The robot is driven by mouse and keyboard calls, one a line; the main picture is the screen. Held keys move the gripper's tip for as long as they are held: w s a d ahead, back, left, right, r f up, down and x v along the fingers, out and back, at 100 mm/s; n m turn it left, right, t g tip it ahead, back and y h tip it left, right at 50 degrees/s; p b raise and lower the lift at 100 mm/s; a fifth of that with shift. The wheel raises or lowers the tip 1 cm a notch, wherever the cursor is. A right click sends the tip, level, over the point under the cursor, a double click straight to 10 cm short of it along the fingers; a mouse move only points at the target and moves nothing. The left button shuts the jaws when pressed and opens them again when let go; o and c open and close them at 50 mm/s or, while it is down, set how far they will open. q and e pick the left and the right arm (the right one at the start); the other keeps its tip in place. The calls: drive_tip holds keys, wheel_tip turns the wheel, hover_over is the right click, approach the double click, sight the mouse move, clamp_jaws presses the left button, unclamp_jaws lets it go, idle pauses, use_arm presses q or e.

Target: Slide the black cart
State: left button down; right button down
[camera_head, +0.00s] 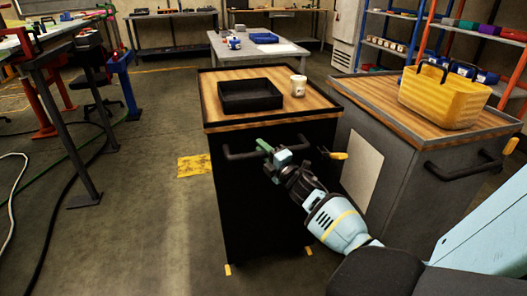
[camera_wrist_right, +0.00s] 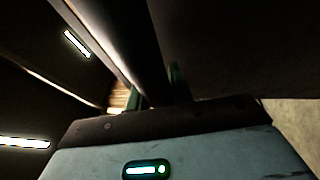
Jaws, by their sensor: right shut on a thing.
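The black cart (camera_head: 228,180) stands in the middle of the head view, with a wooden top and a dark handle bar (camera_head: 240,155) across its near face. My right gripper (camera_head: 270,148) is shut on the handle, near the middle of the bar. In the right wrist view the dark bar (camera_wrist_right: 118,50) runs between the green fingers (camera_wrist_right: 155,92). A black tray (camera_head: 250,96) and a white cup (camera_head: 298,86) rest on the cart's top. My left gripper is not in view.
A grey cart (camera_head: 395,180) with a yellow basket (camera_head: 445,97) stands close on the right. A grey table (camera_head: 255,48) is behind the black cart. Floor to the left is open, with a yellow patch (camera_head: 197,166) and cables (camera_head: 62,185) farther left.

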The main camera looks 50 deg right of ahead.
drive_tip(key=shift+d+r, duration=0.15)
drive_tip(key=shift+r, duration=0.1)
drive_tip(key=c, duration=1.6)
unclamp_jaws()
drive_tip(key=shift+w, duration=0.1)
drive_tip(key=o, duration=0.3)
drive_tip(key=shift+w+f, duration=0.15)
drive_tip(key=shift+f, duration=0.05)
drive_tip(key=shift+o, duration=0.2)
drive_tip(key=shift+s+f, duration=0.2)
drive_tip(key=shift+s, duration=0.45)
drive_tip(key=v, duration=0.6)
drive_tip(key=shift+s, duration=0.3)
